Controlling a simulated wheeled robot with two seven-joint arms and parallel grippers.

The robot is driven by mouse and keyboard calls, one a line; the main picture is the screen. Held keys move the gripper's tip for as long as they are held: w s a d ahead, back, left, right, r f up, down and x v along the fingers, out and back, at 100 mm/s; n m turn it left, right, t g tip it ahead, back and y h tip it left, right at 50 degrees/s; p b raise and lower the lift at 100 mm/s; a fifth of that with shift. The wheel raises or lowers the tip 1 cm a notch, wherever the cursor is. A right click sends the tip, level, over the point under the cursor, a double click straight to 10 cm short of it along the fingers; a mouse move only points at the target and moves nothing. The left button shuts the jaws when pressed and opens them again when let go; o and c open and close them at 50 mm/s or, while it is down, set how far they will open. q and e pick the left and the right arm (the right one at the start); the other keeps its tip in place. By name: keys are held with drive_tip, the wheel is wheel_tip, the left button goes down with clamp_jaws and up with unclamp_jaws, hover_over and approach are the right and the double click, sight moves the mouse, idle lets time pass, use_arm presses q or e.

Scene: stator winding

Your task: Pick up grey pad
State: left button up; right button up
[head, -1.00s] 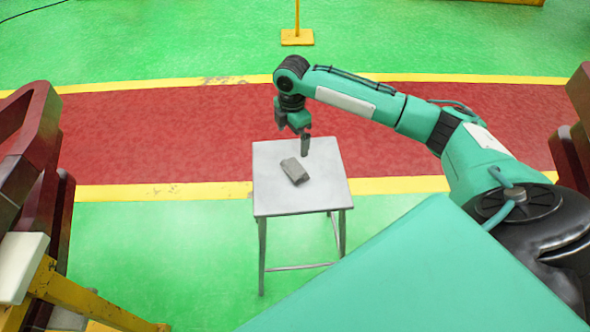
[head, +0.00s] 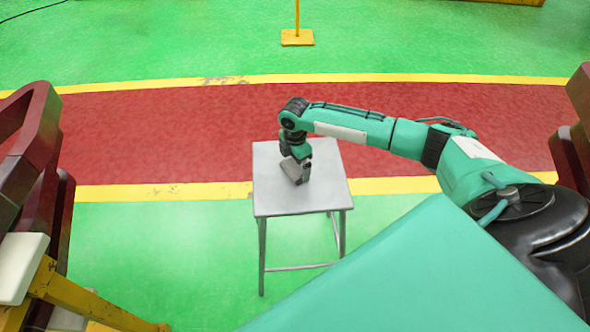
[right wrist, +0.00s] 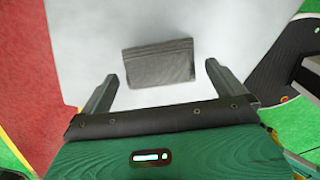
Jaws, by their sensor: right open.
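The grey pad (head: 293,169) is a small grey block lying on the pale square top of a small metal table (head: 275,200). In the right wrist view the pad (right wrist: 159,63) lies ahead, between the lines of the two open fingers. My right gripper (head: 301,165) is open and low over the table at the pad, covering part of it in the head view. In the right wrist view its fingertips (right wrist: 160,75) stand apart on either side of the pad, with nothing held between them. Whether a finger touches the pad, I cannot tell. My left gripper is not in view.
The table top around the pad is bare. Dark red frames stand at the far left (head: 35,150) and far right (head: 570,140). A yellow post base (head: 297,38) stands on the green floor at the back. The red floor strip is clear.

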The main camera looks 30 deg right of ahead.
sight(295, 167)
drive_tip(key=shift+f, duration=0.55)
drive_tip(key=c, duration=0.8)
drive_tip(key=shift+r, duration=0.1)
wheel_tip(295, 167, up, 20)
